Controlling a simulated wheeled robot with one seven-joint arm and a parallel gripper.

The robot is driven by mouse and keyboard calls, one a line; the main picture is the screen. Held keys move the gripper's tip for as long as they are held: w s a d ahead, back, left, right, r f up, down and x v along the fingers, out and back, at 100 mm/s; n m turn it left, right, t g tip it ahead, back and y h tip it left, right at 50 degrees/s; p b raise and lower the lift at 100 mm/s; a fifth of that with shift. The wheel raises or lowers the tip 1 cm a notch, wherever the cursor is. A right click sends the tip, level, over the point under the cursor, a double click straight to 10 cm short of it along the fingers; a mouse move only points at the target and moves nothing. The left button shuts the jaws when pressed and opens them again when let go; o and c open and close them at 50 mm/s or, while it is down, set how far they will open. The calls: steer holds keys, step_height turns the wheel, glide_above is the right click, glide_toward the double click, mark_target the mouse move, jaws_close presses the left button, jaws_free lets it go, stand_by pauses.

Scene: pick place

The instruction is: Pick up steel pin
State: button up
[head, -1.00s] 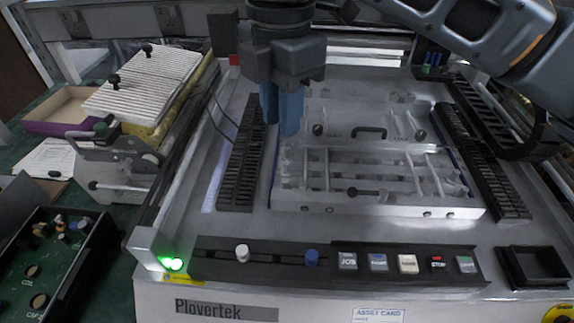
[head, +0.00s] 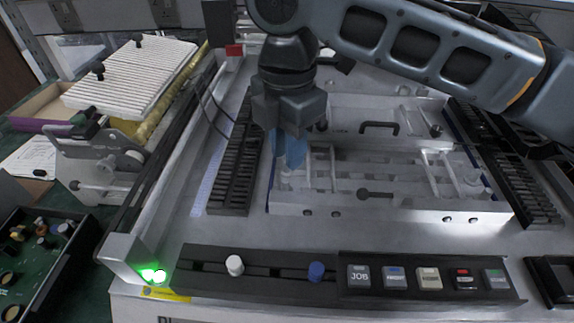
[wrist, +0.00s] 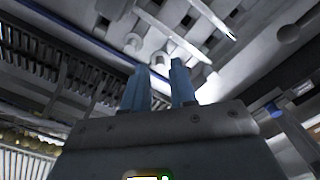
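My gripper (head: 289,150) points down over the left end of the clear and metal fixture (head: 345,207) in the head view. In the wrist view, the two blue fingers of my gripper (wrist: 159,80) stand apart with nothing seen between them. Short round-ended metal pieces (wrist: 160,57) show beyond the fingertips, and bright slim rods (wrist: 213,20) lie further up. I cannot tell for sure which of these is the steel pin. In the head view the gripper and fingers hide the fixture's left end.
A black slotted rack (head: 232,175) stands close left of the gripper, and another (head: 520,185) at the right. A black handle (head: 380,127) rises behind the fixture. A button panel (head: 430,278) runs along the front. Bare grey deck lies between panel and fixture.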

steer(key=shift+f, duration=0.8)
jaws_close()
steer(key=shift+r, duration=0.15)
